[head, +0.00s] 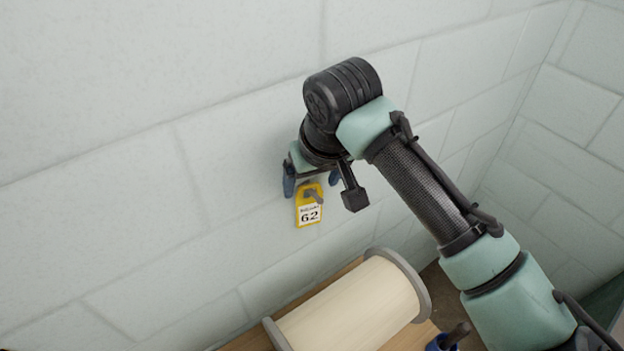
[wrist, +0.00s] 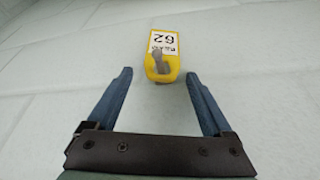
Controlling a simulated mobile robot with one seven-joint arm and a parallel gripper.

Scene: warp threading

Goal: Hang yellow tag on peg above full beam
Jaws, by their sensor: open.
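The yellow tag (head: 308,207) hangs on a grey peg (head: 313,195) on the wall, above the full beam (head: 350,306) wound with cream yarn. Its white label reads 62. In the wrist view the tag (wrist: 163,52) shows upside down, with the peg (wrist: 160,63) through its top end. My gripper (head: 310,184) is at the wall by the tag's upper end. Its blue fingers are spread wide. In the wrist view the gripper (wrist: 162,76) is empty, and the tag lies just beyond the fingertips, apart from both.
The beam has grey end flanges (head: 405,278) and lies on a wooden surface (head: 257,338) below the tag. A blue holder with a dark handle (head: 452,338) stands at the beam's lower right. The block wall (head: 110,150) left of the tag is bare.

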